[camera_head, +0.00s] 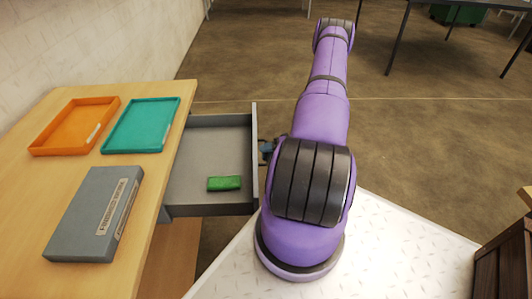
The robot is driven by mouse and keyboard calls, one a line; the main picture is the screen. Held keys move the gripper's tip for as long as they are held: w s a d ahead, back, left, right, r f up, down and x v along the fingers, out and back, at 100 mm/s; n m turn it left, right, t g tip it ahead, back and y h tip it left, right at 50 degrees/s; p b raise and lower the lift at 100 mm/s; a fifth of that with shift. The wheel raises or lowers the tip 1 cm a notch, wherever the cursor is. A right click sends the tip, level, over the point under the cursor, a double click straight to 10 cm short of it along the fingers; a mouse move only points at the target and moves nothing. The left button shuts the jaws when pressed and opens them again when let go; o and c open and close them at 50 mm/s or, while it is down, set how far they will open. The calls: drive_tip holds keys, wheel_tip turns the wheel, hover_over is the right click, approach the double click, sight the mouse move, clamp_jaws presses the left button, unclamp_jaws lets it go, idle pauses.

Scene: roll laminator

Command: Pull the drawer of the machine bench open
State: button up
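The drawer (208,159) of the machine bench (152,180) stands out to the right of the wooden top, pulled open, with its grey inside in view. A green block (224,183) lies on the drawer floor near the front right. My gripper (265,149) is at the outer side of the drawer front, mostly hidden behind my purple arm. Only a small dark part of it shows close to the drawer front. I cannot see its fingertips or whether they hold a handle.
An orange tray (76,125) and a teal tray (141,125) lie on the bench top, with a grey labelled box (95,214) nearer. A wooden crate (505,255) stands at the lower right. A dark table (455,3) is at the far right.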

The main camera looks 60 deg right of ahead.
drive_tip(key=v, duration=1)
drive_tip(key=shift+s+d, duration=0.25)
